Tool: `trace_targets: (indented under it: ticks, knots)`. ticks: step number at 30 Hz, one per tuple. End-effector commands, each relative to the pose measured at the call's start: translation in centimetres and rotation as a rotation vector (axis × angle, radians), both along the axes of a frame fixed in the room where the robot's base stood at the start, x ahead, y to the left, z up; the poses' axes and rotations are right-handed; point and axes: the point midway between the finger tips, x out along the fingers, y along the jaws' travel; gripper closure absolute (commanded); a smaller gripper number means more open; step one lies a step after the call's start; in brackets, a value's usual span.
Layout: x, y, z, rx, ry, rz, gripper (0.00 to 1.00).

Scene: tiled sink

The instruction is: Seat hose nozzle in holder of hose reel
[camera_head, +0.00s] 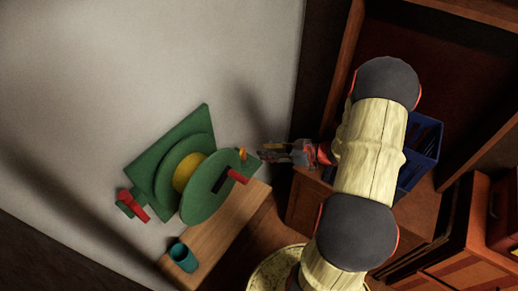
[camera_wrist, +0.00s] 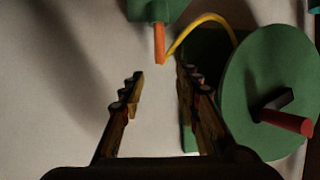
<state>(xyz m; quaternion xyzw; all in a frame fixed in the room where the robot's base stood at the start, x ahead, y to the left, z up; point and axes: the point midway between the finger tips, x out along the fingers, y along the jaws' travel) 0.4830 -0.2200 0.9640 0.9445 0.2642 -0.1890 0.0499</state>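The hose reel (camera_head: 205,190) is a set of green discs on a green wall plate, with yellow hose on its core. The orange nozzle (camera_wrist: 158,42) touches or overlaps a green holder (camera_wrist: 150,9) at the top of the wrist view. The yellow hose (camera_wrist: 204,18) runs from the nozzle's lower end toward the reel disc (camera_wrist: 264,88). I cannot tell how deep the nozzle sits. In the head view the nozzle (camera_head: 242,154) is a small orange spot beside the reel. My gripper (camera_wrist: 160,80) is open and empty, with the nozzle just beyond its fingertips.
A red crank handle (camera_wrist: 286,122) sticks out of the disc, right of my fingers. A red part (camera_head: 132,204) is on a green bracket at the reel's left. A teal cup (camera_head: 183,257) stands on the wooden ledge (camera_head: 225,228). A blue crate (camera_head: 424,145) is behind my arm.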

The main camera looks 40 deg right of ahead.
Motion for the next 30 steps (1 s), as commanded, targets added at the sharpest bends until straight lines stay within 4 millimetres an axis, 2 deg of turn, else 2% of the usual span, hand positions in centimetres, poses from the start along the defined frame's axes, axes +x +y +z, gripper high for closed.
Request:
trace_targets:
  ticks: [2,4,8,11,12,14,16,19,22,26,30]
  knots:
    - [-0.1,-0.3,0.4,-0.010,0.001,-0.005,0.67]
    - [0.7,-0.7,1.0,-0.050,0.005,-0.022,0.67]
    - [4.3,-2.3,4.3,-0.217,0.020,-0.119,0.67]
    - [7.2,-3.5,9.1,-0.370,0.038,-0.249,0.67]
    - [7.9,-3.7,11.2,-0.421,0.048,-0.305,0.67]
    - [8.2,-3.6,14.3,-0.478,0.067,-0.389,0.67]
    - [7.8,-3.0,17.8,-0.521,0.095,-0.483,0.67]
    - [5.7,-0.9,22.1,-0.535,0.148,-0.600,0.67]
    - [2.1,2.4,25.0,-0.500,0.223,-0.681,0.67]
    - [-4.2,8.4,26.6,-0.405,0.355,-0.712,0.67]
    - [-11.2,15.2,26.4,-0.292,0.505,-0.652,0.67]
